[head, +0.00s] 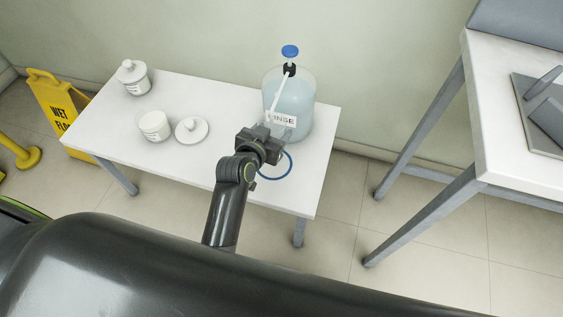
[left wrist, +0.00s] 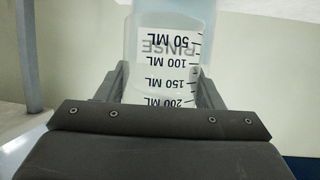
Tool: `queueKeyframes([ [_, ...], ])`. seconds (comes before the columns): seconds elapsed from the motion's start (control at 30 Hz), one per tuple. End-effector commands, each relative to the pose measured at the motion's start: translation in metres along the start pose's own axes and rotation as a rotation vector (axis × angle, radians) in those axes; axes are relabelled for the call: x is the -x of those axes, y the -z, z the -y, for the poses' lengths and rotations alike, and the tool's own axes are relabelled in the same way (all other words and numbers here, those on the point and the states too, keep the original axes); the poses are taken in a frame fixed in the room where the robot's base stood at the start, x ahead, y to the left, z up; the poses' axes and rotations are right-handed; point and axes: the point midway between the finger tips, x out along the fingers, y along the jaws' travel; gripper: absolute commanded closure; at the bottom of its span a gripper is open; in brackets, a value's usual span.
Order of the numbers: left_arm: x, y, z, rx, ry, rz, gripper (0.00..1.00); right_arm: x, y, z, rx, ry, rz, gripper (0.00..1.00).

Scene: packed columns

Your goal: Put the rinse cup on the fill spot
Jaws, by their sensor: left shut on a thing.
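The rinse cup (left wrist: 160,70) is clear, with black ML marks, and fills the space between the fingers of my left gripper (left wrist: 161,85) in the left wrist view. The gripper is shut on it. In the head view my left gripper (head: 262,142) is over the right part of the white table, in front of the large rinse bottle (head: 292,102), and it hides the cup. The fill spot appears as a blue ring (head: 288,168) on the table, just right of and below the gripper, partly covered by it. My right gripper is not in view.
The bottle has a blue pump top (head: 290,51) and a white spout tube. On the white table (head: 200,90), a lidded jar (head: 133,78), an open jar (head: 154,126) and a loose lid (head: 191,130) stand to the left. A yellow wet-floor sign (head: 60,110) is beyond the left end.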

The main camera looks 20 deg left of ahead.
Motion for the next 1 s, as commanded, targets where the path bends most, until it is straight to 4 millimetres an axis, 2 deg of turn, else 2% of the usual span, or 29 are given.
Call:
queueKeyframes([
  [0.33,-0.019,-0.046,0.000,-0.001,0.000,0.004,0.61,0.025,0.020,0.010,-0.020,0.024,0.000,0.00],
  [0.67,-0.026,-0.065,0.000,-0.001,0.000,0.003,0.61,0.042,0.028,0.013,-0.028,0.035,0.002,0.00],
  [0.8,-0.033,-0.080,0.000,-0.001,0.000,0.003,0.61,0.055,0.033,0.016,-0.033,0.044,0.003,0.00],
  [1.0,-0.037,-0.091,0.000,-0.001,0.001,0.002,0.61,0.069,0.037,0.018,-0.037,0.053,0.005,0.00],
])
